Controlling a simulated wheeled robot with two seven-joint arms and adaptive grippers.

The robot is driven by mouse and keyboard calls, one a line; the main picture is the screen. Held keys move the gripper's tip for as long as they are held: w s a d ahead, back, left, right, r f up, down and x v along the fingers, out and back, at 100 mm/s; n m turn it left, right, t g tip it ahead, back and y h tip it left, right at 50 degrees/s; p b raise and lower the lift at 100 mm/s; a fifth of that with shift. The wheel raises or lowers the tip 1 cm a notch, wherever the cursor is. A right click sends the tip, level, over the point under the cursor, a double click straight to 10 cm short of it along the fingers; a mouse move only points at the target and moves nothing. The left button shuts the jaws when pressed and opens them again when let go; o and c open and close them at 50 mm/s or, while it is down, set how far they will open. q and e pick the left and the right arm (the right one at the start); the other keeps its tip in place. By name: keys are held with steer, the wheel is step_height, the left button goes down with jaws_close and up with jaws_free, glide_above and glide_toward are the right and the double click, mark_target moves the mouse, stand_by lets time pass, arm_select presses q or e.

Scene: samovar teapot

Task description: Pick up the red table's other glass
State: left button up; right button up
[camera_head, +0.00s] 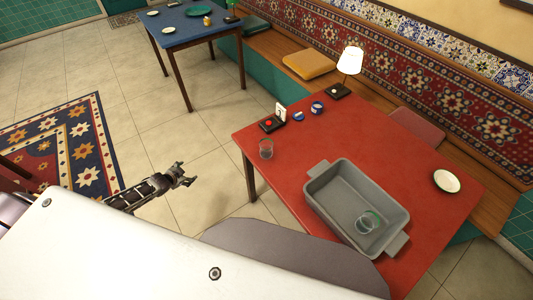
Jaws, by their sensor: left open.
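A clear glass (266,149) stands on the red table (400,150) near its left edge. Another clear glass (364,224) is inside the grey tub (316,187) on the same table; beside it is a green-edged round thing that I cannot make out clearly. My left gripper (186,174) is open and empty over the tiled floor, to the left of the red table and apart from the standing glass. My right gripper is not in view.
A small stand with a red button (267,124), blue-and-white small items (317,107) and a lit lamp (349,61) are along the table's back. A white plate (446,181) lies at right. A blue table (190,29) stands behind. Floor near my gripper is clear.

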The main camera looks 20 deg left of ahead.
arm_select(q)
steer(key=w+d+r+m+t+h+b, duration=0.1)
steer(key=w+d+r+h, duration=0.1)
steer(key=w+d+r, duration=0.3)
steer(key=w+d+r+m+t+h+b, duration=0.1)
steer(key=w+d+r, duration=0.25)
steer(key=r, duration=0.35)
steer(key=s+d+r+h, duration=0.2)
steer(key=d+r, duration=0.4)
steer(key=d, duration=0.4)
steer(key=s+d+r+h+b, duration=0.1)
steer(key=s+d+r+h, duration=0.1)
steer(key=d+r+h, duration=0.2)
steer(key=d+r, duration=0.3)
steer(key=d, duration=0.4)
steer(key=shift+s+r+h, duration=0.3)
steer(key=shift+s, duration=0.1)
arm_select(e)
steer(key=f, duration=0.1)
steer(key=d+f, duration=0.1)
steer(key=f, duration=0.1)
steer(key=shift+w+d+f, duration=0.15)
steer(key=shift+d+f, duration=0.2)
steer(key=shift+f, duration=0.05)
arm_select(q)
steer(key=shift+w+d, duration=0.15)
